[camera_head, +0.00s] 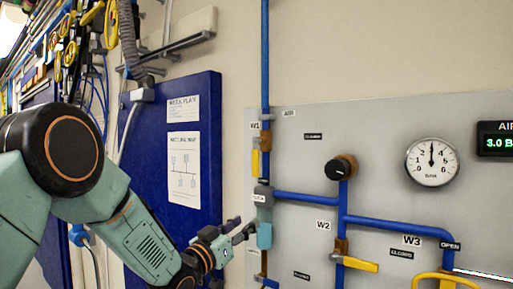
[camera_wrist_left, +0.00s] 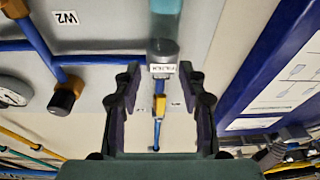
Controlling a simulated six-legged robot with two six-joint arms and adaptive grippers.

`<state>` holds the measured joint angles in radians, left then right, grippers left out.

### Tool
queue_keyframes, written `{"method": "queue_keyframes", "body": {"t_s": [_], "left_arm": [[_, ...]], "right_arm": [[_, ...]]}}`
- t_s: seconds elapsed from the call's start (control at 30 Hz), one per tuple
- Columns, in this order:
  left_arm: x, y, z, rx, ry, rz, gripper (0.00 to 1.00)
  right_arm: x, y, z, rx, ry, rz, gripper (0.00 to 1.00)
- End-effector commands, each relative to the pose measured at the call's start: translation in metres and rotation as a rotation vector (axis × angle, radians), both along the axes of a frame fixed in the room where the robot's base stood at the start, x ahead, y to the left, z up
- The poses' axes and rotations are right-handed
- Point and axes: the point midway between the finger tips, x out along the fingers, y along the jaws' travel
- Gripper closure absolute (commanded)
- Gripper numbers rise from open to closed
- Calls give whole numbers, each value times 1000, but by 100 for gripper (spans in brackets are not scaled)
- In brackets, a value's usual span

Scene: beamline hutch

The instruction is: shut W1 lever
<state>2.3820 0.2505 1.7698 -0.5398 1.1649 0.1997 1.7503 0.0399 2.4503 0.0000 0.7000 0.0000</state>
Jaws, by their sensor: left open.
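The W1 lever (camera_head: 255,163) is a yellow handle on a brass-coloured valve on the vertical blue pipe, below the W1 label (camera_head: 255,126). It hangs straight down, along the pipe. In the left wrist view, which is turned upside down, the W1 lever (camera_wrist_left: 159,104) appears small and farther off between my fingers. My left gripper (camera_head: 243,229) is open and empty, below and slightly left of the lever, near the teal filter bowl (camera_head: 264,235). Its dark fingers (camera_wrist_left: 160,82) frame the pipe in the wrist view without touching the lever. My right gripper is out of view.
The filter head (camera_head: 263,195) sits on the pipe just below the W1 lever. A black knob (camera_head: 341,168) and a pressure gauge (camera_head: 432,162) are to the right. A blue board (camera_head: 200,150) stands left of the panel.

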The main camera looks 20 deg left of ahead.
Motion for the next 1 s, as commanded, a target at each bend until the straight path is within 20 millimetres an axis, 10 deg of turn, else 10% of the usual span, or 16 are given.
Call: {"method": "queue_keyframes", "body": {"t_s": [0.1,0.23,1.0], "left_arm": [[2,8,77,-2,-126,-15,58],[1,11,112,-1,-192,-26,58],[68,-16,145,1,-202,-33,58]], "right_arm": [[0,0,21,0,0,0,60],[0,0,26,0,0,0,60],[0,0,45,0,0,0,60]]}}
